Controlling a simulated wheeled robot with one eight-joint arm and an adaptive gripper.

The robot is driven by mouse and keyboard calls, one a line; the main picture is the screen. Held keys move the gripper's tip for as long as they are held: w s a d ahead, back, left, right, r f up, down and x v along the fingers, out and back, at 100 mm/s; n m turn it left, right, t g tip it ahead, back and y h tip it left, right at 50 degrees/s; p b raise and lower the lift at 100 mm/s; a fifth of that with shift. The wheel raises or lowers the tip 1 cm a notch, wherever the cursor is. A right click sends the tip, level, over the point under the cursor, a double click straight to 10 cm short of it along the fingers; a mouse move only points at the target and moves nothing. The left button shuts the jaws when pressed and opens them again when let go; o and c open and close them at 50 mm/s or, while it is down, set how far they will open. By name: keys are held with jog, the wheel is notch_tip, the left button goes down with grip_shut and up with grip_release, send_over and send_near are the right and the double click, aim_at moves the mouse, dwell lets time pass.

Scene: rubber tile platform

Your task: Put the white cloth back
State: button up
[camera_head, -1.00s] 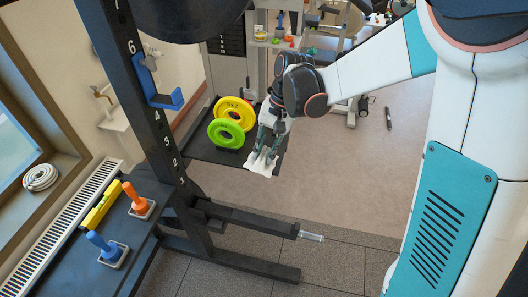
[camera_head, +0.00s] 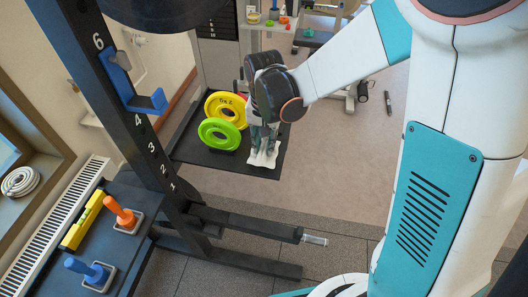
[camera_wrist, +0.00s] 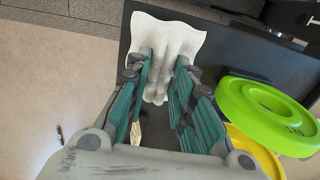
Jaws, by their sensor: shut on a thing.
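The white cloth (camera_head: 264,157) hangs from my gripper (camera_head: 264,135) at the right edge of a black shelf. It also shows in the wrist view (camera_wrist: 167,40), pinched and creased between the teal fingers (camera_wrist: 163,85). My gripper is shut on the cloth and points down. The cloth's lower end overlaps the shelf's edge in the head view; I cannot tell if it touches the shelf. The black shelf (camera_head: 200,157) carries a green weight plate (camera_head: 219,134) and a yellow weight plate (camera_head: 238,103), just left of my gripper.
A black rack post (camera_head: 145,140) with a blue hook (camera_head: 150,101) stands left of the shelf. Orange (camera_head: 122,215) and blue (camera_head: 88,268) handled tools and a yellow level (camera_head: 82,220) lie on a dark surface at lower left. Open floor (camera_head: 330,170) lies right of the shelf.

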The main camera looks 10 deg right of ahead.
aim_at(264, 145)
notch_tip(264, 145, down, 4)
jog(key=shift+r+b, duration=0.15)
jog(key=shift+b, duration=0.55)
jog(key=shift+r, duration=0.1)
jog(key=o, duration=0.9)
